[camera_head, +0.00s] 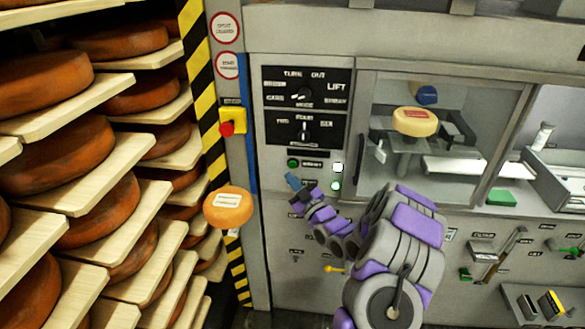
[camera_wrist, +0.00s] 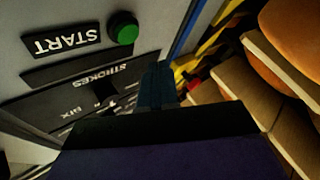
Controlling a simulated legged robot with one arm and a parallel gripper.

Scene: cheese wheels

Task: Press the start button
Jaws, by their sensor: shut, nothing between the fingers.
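The start button is a round green button (camera_head: 293,163) on the grey machine front, with a small label to its right. In the wrist view, where the lettering is upside down, the green button (camera_wrist: 123,28) stands beside the black START label (camera_wrist: 60,40). My gripper (camera_head: 292,181) is shut and empty, just below the button in the head view. In the wrist view its dark fingers (camera_wrist: 158,75) show below and right of the button, with a visible gap in the picture. Whether the fingertips touch the panel cannot be told.
Black dial panels (camera_head: 304,92) sit above the button. A red emergency knob (camera_head: 227,128) is on a yellow box to the left. Shelves of cheese wheels (camera_head: 60,155) fill the left side. An orange cheese (camera_head: 228,207) is beside the striped post. A glass window (camera_head: 440,125) is right.

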